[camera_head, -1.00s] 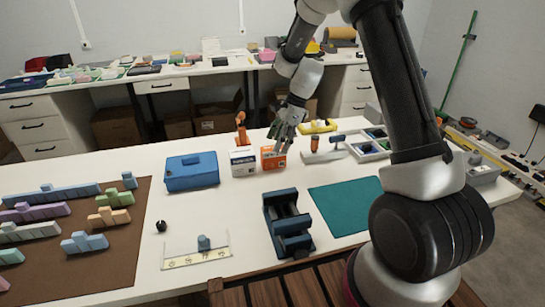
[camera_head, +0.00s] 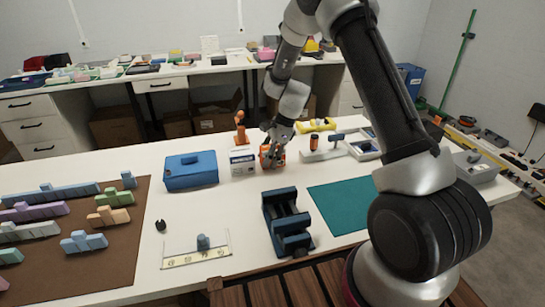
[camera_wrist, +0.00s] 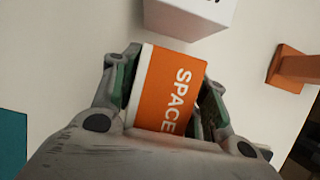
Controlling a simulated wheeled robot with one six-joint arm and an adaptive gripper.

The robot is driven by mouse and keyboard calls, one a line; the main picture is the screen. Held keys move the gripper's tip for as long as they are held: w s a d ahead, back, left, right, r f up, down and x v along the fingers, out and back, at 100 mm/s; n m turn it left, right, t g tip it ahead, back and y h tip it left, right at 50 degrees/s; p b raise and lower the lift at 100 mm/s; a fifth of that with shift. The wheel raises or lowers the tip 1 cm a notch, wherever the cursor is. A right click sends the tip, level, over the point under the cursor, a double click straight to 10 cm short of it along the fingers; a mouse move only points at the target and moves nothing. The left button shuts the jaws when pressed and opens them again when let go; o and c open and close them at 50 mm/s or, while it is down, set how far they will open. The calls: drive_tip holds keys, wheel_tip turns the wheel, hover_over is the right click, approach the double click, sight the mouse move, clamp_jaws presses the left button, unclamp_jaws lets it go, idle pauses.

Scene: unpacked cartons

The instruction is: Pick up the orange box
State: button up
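The orange box (camera_head: 265,158) stands on the white table. In the wrist view the orange box (camera_wrist: 172,88), with white lettering reading "SPACE" and a white edge, lies between the two fingers. My gripper (camera_head: 272,154) is down over it and hides part of it in the head view. In the wrist view my gripper (camera_wrist: 168,88) has one finger on each side of the box, with the green pads close to its sides. The fingers are spread about as wide as the box, and a firm grip is not visible.
A white box (camera_head: 243,163) stands just left of the orange one; it is also in the wrist view (camera_wrist: 190,14). An orange object (camera_head: 241,132) is behind. A blue case (camera_head: 191,171) is left, a grey-white stand (camera_head: 322,155) right, and a dark blue vise (camera_head: 287,222) in front.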

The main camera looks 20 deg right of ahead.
drive_tip(key=c, duration=0.5)
drive_tip(key=shift+o, duration=0.2)
drive_tip(key=shift+r, duration=0.15)
wheel_tip(320, 180, up, 10)
drive_tip(key=shift+f, duration=0.1)
